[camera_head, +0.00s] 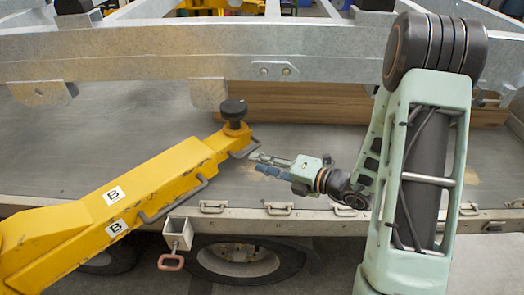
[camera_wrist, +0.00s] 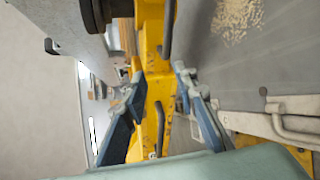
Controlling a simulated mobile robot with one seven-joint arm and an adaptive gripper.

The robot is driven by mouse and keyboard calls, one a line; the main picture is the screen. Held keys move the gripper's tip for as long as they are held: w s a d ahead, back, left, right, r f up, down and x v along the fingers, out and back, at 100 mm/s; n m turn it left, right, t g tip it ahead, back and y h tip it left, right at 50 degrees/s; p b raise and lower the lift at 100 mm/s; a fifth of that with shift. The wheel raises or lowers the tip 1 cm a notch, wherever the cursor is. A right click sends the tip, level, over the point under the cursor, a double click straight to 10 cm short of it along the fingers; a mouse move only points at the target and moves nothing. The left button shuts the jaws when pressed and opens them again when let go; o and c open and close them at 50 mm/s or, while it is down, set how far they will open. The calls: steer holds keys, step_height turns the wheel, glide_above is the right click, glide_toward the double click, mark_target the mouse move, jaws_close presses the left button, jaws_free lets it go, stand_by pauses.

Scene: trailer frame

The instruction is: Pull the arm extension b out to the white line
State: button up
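The yellow arm marked with two white B labels (camera_head: 115,193) runs from the lower left up toward the middle in the head view. Its narrower end section, extension b (camera_head: 195,155), carries a round black pad (camera_head: 234,109) on top. A dark bar handle (camera_head: 245,150) is on the tip, and a longer one (camera_head: 172,203) is along the side. My gripper (camera_head: 257,163) is just right of the tip handle. In the wrist view my gripper (camera_wrist: 158,75) has its blue fingers apart, with the yellow arm (camera_wrist: 154,60) beyond them. I cannot make out a white line.
A grey metal trailer frame beam (camera_head: 170,67) crosses behind the yellow arm. The flat grey bed (camera_head: 90,130) lies below, with brown planks (camera_head: 300,100) on it. Latches (camera_head: 278,209) line its front edge.

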mark_target(252, 151)
steer(key=w+d+f+m+t+h, duration=0.1)
steer(key=d+m+t+h, duration=0.1)
steer(key=d+m, duration=0.25)
steer(key=shift+m, duration=0.35)
steer(key=x, duration=0.7)
steer(key=b+x, duration=0.1)
steer(key=x, duration=0.3)
steer(key=shift+w+a+r, duration=0.15)
steer(key=shift+a+r, duration=0.15)
steer(key=shift+c, duration=0.4)
jaws_close()
